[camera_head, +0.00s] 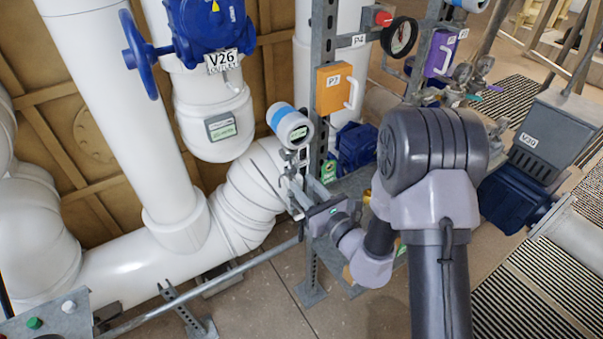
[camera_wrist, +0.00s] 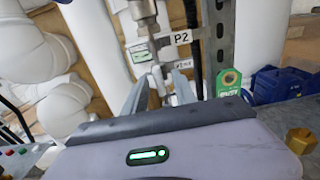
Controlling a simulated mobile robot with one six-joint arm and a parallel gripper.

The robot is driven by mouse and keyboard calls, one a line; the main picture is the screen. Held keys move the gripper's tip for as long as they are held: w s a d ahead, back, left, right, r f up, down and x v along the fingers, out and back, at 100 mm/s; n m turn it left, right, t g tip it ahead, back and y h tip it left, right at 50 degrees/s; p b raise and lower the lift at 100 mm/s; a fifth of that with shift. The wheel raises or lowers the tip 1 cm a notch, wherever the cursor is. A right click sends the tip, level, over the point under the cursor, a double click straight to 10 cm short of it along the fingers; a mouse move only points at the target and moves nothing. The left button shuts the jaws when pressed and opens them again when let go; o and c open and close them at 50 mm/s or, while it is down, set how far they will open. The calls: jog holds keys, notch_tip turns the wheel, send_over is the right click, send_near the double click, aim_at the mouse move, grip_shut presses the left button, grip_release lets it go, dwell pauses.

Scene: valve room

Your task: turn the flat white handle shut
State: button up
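My gripper (camera_wrist: 158,84) points away from the wrist camera at small pipe fittings below a label reading P2. Its two grey fingers stand apart, with a narrow pale, flat-looking piece (camera_wrist: 157,78) between them. This may be the flat white handle; its outline is too small to be sure, and I cannot tell whether the fingers touch it. In the head view, my gripper (camera_head: 301,193) is at the fittings below the white transmitter with a blue band (camera_head: 289,122). My own gripper body and arm hide part of that area.
A thick white pipe (camera_head: 258,190) runs to the left. A green tag (camera_wrist: 229,82) hangs right of the fingers. Blue equipment (camera_head: 356,147) stands behind.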

jog(key=shift+s, duration=0.1)
jog(key=shift+r, duration=0.1)
grip_shut()
jog(key=shift+m, duration=0.3)
jog(key=m+p, duration=0.2)
jog(key=m, duration=0.1)
jog(key=shift+r+p, duration=0.15)
jog(key=shift+p, duration=0.2)
jog(key=shift+w+d+f+m+p, duration=0.15)
jog(key=shift+m+p, duration=2.05)
jog(key=shift+m, duration=1.35)
jog(key=shift+w+f+m+p, duration=0.1)
jog(key=shift+m+p, duration=2.1)
jog(key=shift+m, duration=1.35)
